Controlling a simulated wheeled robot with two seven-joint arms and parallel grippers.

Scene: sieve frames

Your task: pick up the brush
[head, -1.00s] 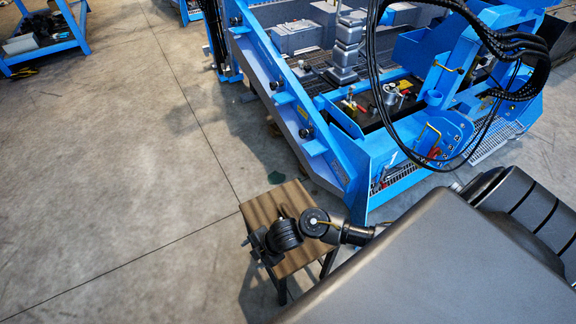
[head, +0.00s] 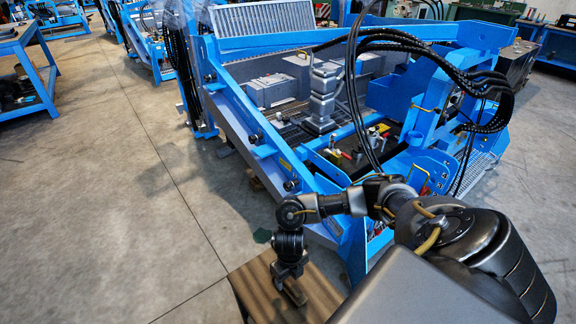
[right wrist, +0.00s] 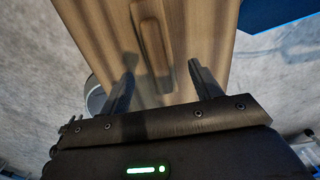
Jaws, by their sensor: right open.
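The brush (right wrist: 153,50) appears as a narrow wooden bar, close in colour to the small wooden table (right wrist: 190,20) it lies on. It also shows in the head view (head: 296,293), partly hidden by my right gripper. My right gripper (right wrist: 163,80) is open and empty, with its two fingers on either side of the brush's near end line. In the head view the right gripper (head: 288,284) points down over the wooden table (head: 250,290). I cannot tell the exact height between fingertips and brush. My left gripper is not in view.
A large blue machine frame (head: 235,115) with hoses (head: 440,45) stands just behind the table, near my right arm. A blue workbench (head: 45,85) is at the far left. The concrete floor to the left (head: 90,200) is clear.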

